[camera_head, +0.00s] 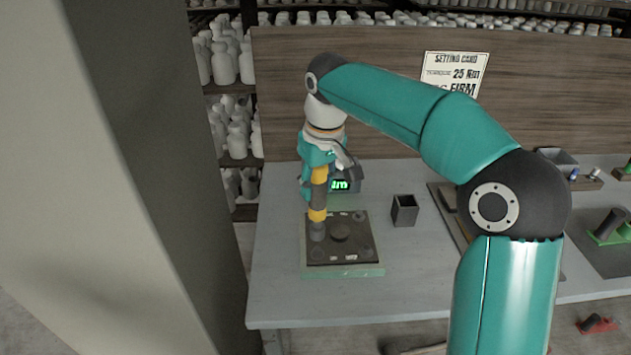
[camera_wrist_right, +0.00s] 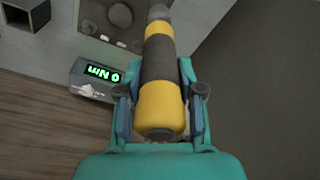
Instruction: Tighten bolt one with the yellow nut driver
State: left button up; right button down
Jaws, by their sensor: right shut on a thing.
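My right gripper (camera_head: 320,167) is shut on the yellow nut driver (camera_head: 318,190), a yellow and dark grey banded tool held upright. In the right wrist view the driver (camera_wrist_right: 160,75) lies between the two fingers of the gripper (camera_wrist_right: 160,95). A round dark knob (camera_head: 340,231) stands mid-plate. My left gripper is not in view.
A torque display (camera_head: 345,180) with green digits stands behind the plate; in the right wrist view the display (camera_wrist_right: 103,73) seems to read 0 Nm. An open dark box (camera_head: 404,211) stands right of the plate. A setting card (camera_head: 455,72) hangs on the wooden back panel (camera_head: 380,125).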

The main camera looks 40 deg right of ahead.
aim_at(317, 211)
jog(key=shift+f+b, duration=1.25)
jog(key=shift+f, duration=0.9)
jog(key=shift+s+f+b, duration=0.1)
jog(key=shift+f+b, duration=0.25)
jog(key=shift+f, duration=0.45)
dwell(0.5)
jog(key=shift+f+p, duration=0.25)
jog(key=shift+p, duration=0.15)
dwell(1.3)
jog(key=shift+s+a+f, duration=0.1)
jog(key=shift+f, duration=0.15)
dwell(2.3)
